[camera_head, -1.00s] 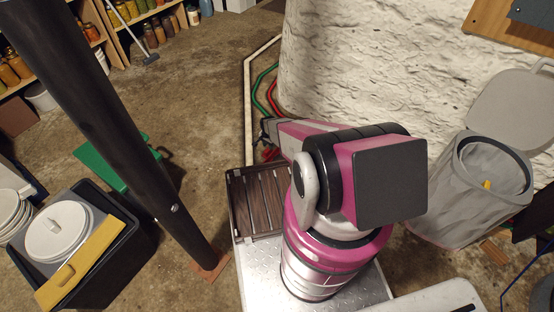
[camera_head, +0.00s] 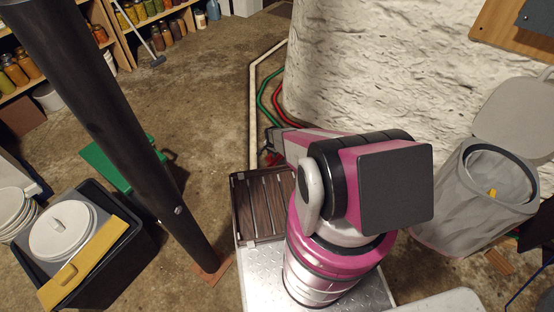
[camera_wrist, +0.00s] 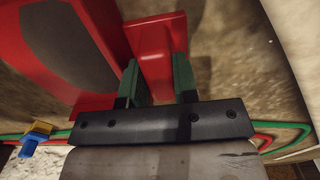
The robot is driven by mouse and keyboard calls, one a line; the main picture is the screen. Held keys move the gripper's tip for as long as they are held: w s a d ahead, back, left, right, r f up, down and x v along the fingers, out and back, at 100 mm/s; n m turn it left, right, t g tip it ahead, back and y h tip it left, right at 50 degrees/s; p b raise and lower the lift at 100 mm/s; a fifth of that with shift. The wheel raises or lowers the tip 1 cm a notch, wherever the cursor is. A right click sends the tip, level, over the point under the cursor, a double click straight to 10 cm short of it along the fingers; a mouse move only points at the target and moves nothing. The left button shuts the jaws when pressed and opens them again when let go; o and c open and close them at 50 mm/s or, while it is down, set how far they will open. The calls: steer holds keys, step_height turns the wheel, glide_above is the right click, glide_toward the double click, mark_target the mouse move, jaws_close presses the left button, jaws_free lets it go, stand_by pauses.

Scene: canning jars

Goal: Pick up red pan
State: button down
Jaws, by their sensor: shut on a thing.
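The red pan (camera_wrist: 112,35) fills the upper left of the wrist view, with a dark grey patch on its broad face. Its red handle part (camera_wrist: 155,55) lies between the two green finger pads of my gripper (camera_wrist: 158,80), which is shut on it. In the head view my gripper (camera_head: 270,138) is partly hidden by my arm, close to the white wall. Only a small red bit of the pan (camera_head: 268,158) shows below it there.
Green and red hoses (camera_head: 262,95) run along the wall's foot. A black bin with white lids (camera_head: 130,260) stands at left and a grey open bin (camera_head: 470,205) at right. A black post (camera_head: 110,130) crosses the left side. Floor between post and wall is clear.

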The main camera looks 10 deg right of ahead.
step_height(320, 180, up, 10)
stand_by(0.5)
